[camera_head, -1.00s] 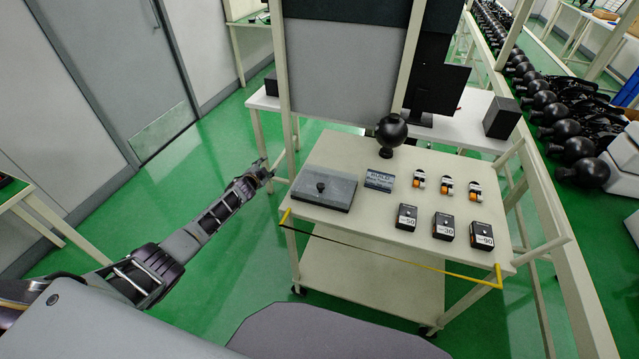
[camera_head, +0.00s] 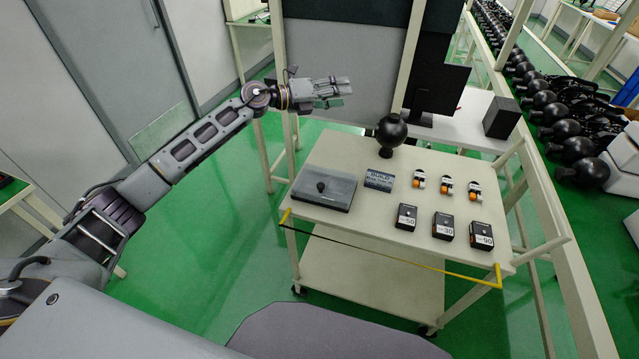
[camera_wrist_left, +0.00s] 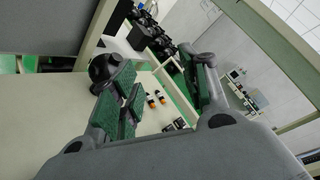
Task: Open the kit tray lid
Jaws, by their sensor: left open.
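The kit tray (camera_head: 310,203) lies at the left of the cart top, with its grey lid (camera_head: 325,187) closed and a small black knob (camera_head: 321,187) on the lid. My left gripper (camera_head: 345,92) is raised above and behind the tray, pointing right, apart from the lid. In the left wrist view its two green-padded fingers (camera_wrist_left: 165,98) are spread, with nothing between them. The tray does not show clearly in that view. My right gripper is not in view.
On the cart (camera_head: 370,235) stand a black ball on a base (camera_head: 391,132), a dark sign block (camera_head: 379,180), several small orange-and-white parts and three labelled black boxes (camera_head: 443,227). A grey panel and post rise behind the cart. Green floor is free to the left.

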